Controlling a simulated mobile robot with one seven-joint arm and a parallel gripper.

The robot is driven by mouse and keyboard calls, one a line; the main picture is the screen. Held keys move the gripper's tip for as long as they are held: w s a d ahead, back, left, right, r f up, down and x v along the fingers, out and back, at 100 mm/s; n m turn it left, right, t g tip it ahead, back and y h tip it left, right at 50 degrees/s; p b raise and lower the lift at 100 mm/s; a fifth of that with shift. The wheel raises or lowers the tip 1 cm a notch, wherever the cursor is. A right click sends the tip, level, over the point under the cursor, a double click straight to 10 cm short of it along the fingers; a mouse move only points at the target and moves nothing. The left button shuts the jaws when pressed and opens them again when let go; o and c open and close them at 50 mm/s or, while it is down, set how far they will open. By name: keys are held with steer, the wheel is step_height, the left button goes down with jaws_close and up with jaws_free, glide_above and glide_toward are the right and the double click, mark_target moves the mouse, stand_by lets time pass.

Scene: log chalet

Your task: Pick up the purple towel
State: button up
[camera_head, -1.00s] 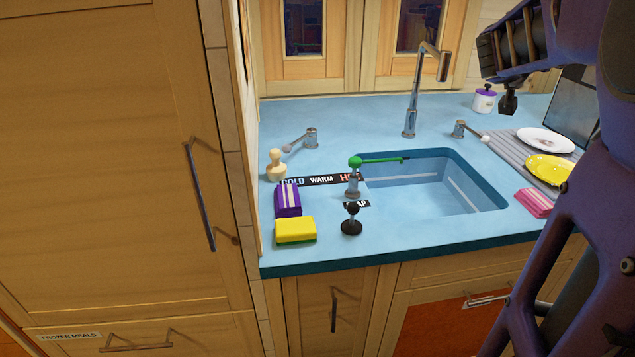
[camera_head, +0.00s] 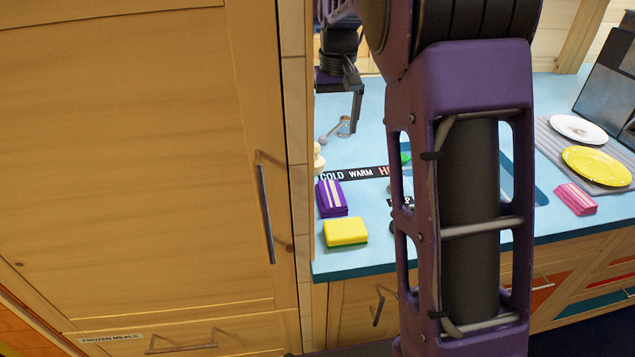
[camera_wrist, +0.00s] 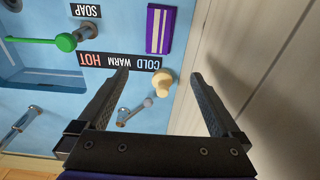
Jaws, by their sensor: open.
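The purple towel (camera_head: 331,198) is folded, with pale stripes, and lies on the blue counter (camera_head: 350,262) near its left end, behind a yellow sponge. It also shows in the wrist view at the top (camera_wrist: 160,29), beyond my fingertips. My gripper (camera_wrist: 160,82) is open and empty, its two dark fingers spread wide above the counter. In the head view my gripper (camera_head: 357,105) hangs behind the towel, above the back of the counter, apart from it.
A yellow sponge (camera_head: 345,232) lies in front of the towel. A wooden brush (camera_wrist: 162,84) stands close behind it. The tall cabinet (camera_head: 150,160) and a wall (camera_wrist: 255,60) close off the left side.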

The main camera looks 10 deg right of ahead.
mark_target(331, 194)
steer(key=shift+g, duration=0.5)
steer(key=f, duration=1.2)
steer(key=s+f+b, duration=0.1)
steer(key=f, duration=0.4)
steer(key=shift+f, duration=0.4)
steer(key=shift+s, duration=0.1)
steer(key=c, duration=1.1)
